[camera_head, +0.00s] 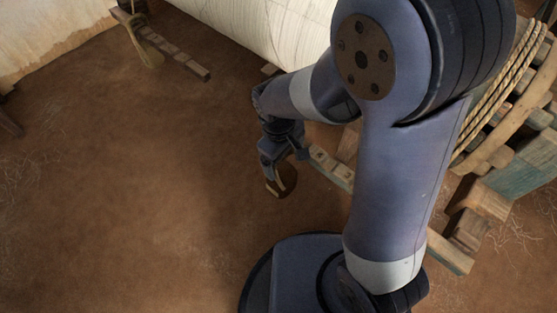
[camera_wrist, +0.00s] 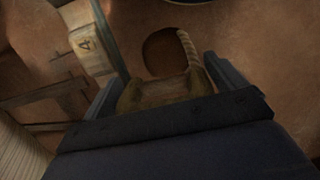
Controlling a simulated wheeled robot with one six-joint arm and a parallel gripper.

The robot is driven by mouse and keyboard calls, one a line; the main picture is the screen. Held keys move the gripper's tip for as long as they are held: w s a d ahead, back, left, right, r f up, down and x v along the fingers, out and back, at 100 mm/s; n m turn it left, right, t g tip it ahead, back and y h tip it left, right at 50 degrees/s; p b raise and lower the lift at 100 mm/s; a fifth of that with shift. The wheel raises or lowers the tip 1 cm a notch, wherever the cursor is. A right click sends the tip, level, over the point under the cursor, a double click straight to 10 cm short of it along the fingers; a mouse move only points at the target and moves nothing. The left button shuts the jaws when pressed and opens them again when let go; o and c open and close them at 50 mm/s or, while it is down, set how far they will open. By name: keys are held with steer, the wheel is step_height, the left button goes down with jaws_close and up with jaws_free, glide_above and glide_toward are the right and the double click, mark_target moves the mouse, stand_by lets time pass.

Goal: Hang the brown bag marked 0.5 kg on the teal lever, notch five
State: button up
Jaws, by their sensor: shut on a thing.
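My gripper (camera_head: 279,170) is shut on a brown bag (camera_head: 287,182), left of the near notched lever. In the wrist view the bag (camera_wrist: 160,94) sits between my two fingers, with a pale rope-like handle (camera_wrist: 189,50) rising at its right. No weight mark on it can be read. The near lever (camera_head: 330,166) is a wooden bar with a teal side and notches on top. My arm hides its middle, and its other end shows lower right. In the wrist view a wooden bar with a carved mark (camera_wrist: 92,41) lies left of the bag, apart from it.
Another notched wooden bar (camera_head: 178,52) stands at the upper left with a tan bag-like thing (camera_head: 149,52) at it. A white cloth roll (camera_head: 270,25) is at the top. Ropes and timber (camera_head: 500,100) fill the right. Bare earth floor (camera_head: 120,180) is free at the left.

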mark_target(304, 144)
steer(key=shift+w+d+f, duration=0.1)
steer(key=shift+w+d, duration=0.7)
steer(key=shift+w, duration=0.2)
steer(key=shift+w+d+r, duration=0.1)
steer(key=shift+w+d, duration=0.7)
steer(key=shift+w, duration=0.25)
steer(key=shift+w+d+f, duration=0.1)
steer(key=shift+w+d, duration=0.7)
steer(key=shift+w, duration=0.2)
steer(key=shift+f+b, duration=0.95)
steer(key=shift+f, duration=0.25)
steer(key=shift+f, duration=0.25)
steer(key=o, duration=1.5)
steer(key=r+p, duration=0.1)
steer(key=r, duration=0.2)
steer(key=r+p, duration=0.1)
steer(key=r, duration=0.3)
steer(key=a+r, duration=0.1)
steer(key=r, duration=0.2)
steer(key=shift+w+r+p, duration=0.1)
steer(key=shift+r+p, duration=0.25)
steer(key=shift+p, duration=0.05)
steer(key=shift+f, duration=0.1)
